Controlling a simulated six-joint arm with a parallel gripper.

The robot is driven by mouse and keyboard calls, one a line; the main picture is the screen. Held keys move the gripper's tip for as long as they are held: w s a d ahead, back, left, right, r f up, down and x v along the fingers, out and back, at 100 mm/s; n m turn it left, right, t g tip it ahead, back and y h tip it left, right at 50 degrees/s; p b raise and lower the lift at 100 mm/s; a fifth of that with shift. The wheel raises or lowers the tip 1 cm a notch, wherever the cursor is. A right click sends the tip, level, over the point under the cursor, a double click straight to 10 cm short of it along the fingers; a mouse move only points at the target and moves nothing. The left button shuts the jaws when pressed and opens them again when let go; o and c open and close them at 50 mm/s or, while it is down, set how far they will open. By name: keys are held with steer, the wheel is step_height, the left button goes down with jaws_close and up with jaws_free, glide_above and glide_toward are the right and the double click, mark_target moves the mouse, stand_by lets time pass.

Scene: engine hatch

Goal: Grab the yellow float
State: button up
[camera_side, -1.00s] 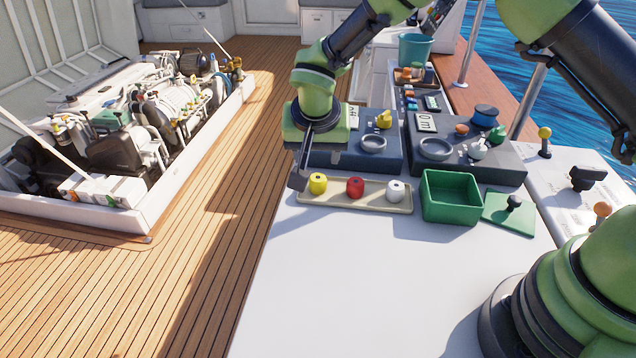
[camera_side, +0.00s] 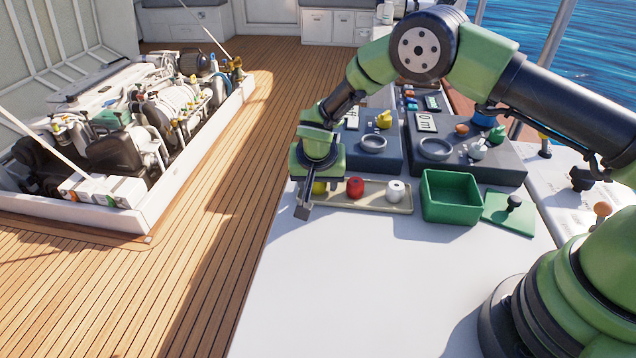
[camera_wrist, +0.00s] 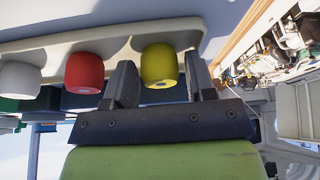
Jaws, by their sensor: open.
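In the wrist view the yellow float (camera_wrist: 160,66) shows between the two dark fingers of my gripper (camera_wrist: 162,85), nearer the left finger, with a gap on the right. The fingers are apart and hold nothing. A red float (camera_side: 355,187) and a white float (camera_side: 395,191) stand in the same tray to the right of the yellow one.
A green open box (camera_side: 450,197) stands right of the tray, with a green lid (camera_side: 509,213) beside it. Dark instrument panels (camera_side: 465,150) lie behind. The white tabletop (camera_side: 380,290) in front is clear. An open engine hatch (camera_side: 130,140) lies left.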

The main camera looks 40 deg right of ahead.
steer(key=c, duration=0.7)
steer(key=shift+r, duration=0.15)
